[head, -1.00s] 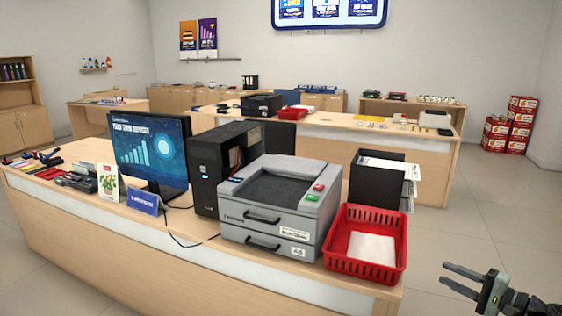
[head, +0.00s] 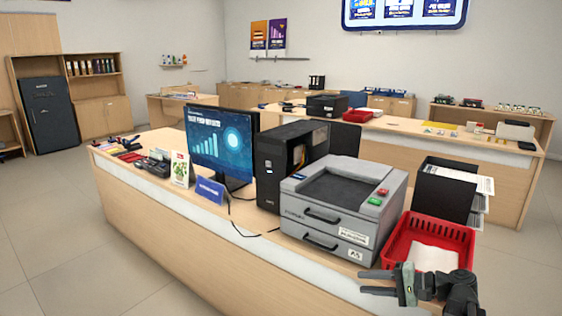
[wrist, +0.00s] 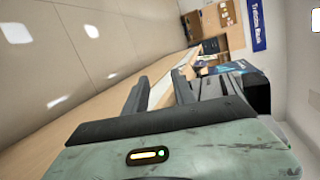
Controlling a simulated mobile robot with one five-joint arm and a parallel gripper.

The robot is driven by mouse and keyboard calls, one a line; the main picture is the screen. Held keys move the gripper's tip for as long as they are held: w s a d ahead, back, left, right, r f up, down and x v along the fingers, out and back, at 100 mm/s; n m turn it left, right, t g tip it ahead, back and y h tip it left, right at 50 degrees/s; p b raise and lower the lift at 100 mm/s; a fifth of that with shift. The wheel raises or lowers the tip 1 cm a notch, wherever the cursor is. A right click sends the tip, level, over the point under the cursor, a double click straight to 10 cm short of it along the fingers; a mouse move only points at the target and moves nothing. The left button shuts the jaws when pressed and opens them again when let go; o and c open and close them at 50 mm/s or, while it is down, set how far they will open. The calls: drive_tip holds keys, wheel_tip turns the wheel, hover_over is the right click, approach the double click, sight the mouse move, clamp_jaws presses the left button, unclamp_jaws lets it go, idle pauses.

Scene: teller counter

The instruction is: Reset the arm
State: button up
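My gripper (head: 377,282) is at the lower right of the head view, in front of the right end of the near counter and the red basket. Its two fingers are apart with nothing between them. In the wrist view, the open fingers of my gripper (wrist: 158,95) point out over the counter, and the picture is tilted on its side. The rest of my arm shows at the lower right of the head view and partly covers the basket's front.
The near counter (head: 185,232) carries a monitor (head: 222,145), a black computer tower (head: 285,160), a grey printer (head: 335,205), a red basket (head: 432,240) with white paper and a black file holder (head: 445,190). The floor (head: 60,260) at left is clear.

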drive_tip(key=s+a+f+n+g+h, duration=0.1)
drive_tip(key=a+f+n+g, duration=0.2)
drive_tip(key=a, duration=0.6)
drive_tip(key=s+a+f+n+g+h, duration=0.1)
drive_tip(key=a+f+g+h, duration=0.15)
drive_tip(key=a+f, duration=0.4)
drive_tip(key=s+a+f+n+g+h, duration=0.2)
drive_tip(key=s+a+f+n+h, duration=0.15)
drive_tip(key=f+h, duration=0.25)
drive_tip(key=d+h, duration=0.3)
drive_tip(key=d, duration=0.3)
wheel_tip(320, 180, up, 19)
drive_tip(key=p, duration=2)
drive_tip(key=shift+w+d, duration=0.25)
drive_tip(key=shift+w, duration=0.2)
drive_tip(key=shift+n, duration=0.25)
